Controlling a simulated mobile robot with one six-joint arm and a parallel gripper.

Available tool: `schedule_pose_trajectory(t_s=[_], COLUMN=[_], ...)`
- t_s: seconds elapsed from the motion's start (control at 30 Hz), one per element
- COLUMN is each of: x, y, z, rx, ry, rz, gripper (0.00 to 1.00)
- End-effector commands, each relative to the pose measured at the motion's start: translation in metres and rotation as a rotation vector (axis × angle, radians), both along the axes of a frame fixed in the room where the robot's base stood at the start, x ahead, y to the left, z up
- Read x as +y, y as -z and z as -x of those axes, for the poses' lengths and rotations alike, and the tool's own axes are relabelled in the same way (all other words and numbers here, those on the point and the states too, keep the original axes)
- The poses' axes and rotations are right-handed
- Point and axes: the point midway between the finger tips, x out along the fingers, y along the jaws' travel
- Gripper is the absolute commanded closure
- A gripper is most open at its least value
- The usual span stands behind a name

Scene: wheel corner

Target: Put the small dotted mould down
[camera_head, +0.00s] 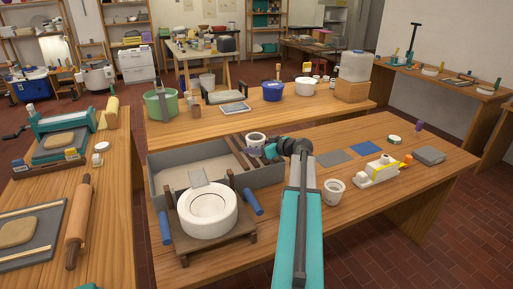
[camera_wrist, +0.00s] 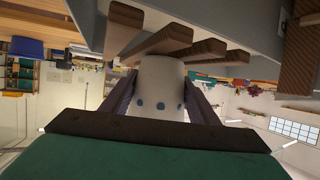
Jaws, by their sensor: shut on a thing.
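The small dotted mould (camera_wrist: 160,92), pale with blue dots around its side, sits between the two fingers of my gripper (camera_wrist: 162,108) in the wrist view. In the head view the mould (camera_head: 256,139) shows at the end of my arm, with my gripper (camera_head: 270,150) to its right and partly hiding it. My gripper is shut on it. The mould is by the wooden slats (camera_head: 241,158) at the right end of the grey basin (camera_head: 163,189). In the wrist view the slats (camera_wrist: 160,41) appear close to the mould; I cannot tell whether it touches them.
A white round wheel basin (camera_head: 189,222) stands on a wooden frame in front of the grey basin. A pale cup (camera_head: 333,191) stands right of my arm. Blue and grey mats (camera_head: 364,149) and a white-yellow device (camera_head: 378,171) lie further right. Bare table shows between them.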

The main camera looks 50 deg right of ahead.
Motion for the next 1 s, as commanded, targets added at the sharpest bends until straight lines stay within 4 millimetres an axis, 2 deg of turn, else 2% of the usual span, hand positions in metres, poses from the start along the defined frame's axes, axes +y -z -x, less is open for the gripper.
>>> schedule_pose_trajectory(t_s=[0.17, 0.2, 0.3, 0.83, 1.0], x=[0.000, 0.000, 0.000, 0.001, 0.001], y=[0.003, 0.003, 0.002, -0.002, -0.007], z=[0.000, 0.000, 0.000, 0.000, 0.020], rx=[-0.001, 0.000, 0.000, 0.000, 0.000], ry=[0.000, -0.001, -0.001, -0.001, 0.001], rz=[0.000, 0.000, 0.000, 0.000, 0.000], gripper=[0.80, 0.41, 0.27, 0.27, 0.27])
